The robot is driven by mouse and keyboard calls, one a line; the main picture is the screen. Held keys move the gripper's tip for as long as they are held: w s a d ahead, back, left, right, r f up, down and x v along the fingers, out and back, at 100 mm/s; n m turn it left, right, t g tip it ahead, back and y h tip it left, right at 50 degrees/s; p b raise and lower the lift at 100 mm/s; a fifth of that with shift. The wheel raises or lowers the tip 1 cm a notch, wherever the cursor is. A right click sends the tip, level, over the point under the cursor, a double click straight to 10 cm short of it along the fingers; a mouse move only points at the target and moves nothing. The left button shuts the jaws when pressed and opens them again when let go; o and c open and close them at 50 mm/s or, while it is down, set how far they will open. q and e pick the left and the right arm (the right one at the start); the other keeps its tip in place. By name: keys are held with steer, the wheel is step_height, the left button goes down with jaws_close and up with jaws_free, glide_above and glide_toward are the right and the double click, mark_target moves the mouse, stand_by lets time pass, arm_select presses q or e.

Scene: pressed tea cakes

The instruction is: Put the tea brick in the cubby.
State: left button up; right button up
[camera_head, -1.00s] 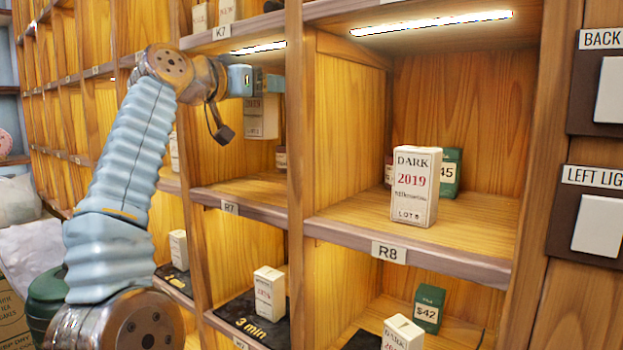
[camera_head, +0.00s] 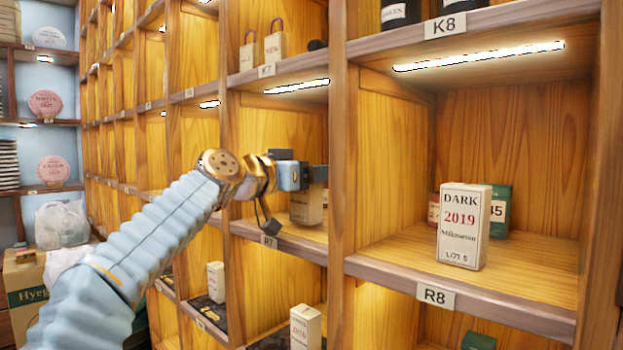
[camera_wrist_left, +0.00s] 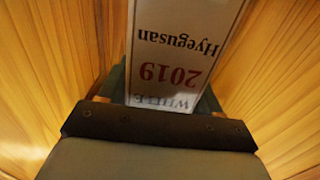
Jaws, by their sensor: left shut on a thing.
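The tea brick (camera_head: 306,207) is a pale box held upright in the cubby labelled R7 (camera_head: 284,242), close above or on its floor. In the left wrist view the brick (camera_wrist_left: 178,62) shows a white face reading "2019" and "Hyegusan", upside down. My left gripper (camera_head: 315,176) is shut on the brick's upper part, inside the cubby opening. The arm comes in from the left. Whether the brick's base touches the shelf cannot be told. My right gripper is not in view.
A wooden upright (camera_head: 342,150) divides R7 from cubby R8. Another pale box (camera_head: 305,328) stands in the cubby below R7. Wooden walls flank the held brick closely.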

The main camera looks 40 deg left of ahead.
arm_select(q)
steer(key=shift+f, duration=0.25)
steer(key=shift+f, duration=0.15)
steer(key=o, duration=1.1)
steer(key=shift+o, duration=0.2)
steer(key=shift+r, duration=0.2)
steer(key=s+a+b, duration=0.1)
steer(key=s+b, duration=0.1)
steer(key=s, duration=1)
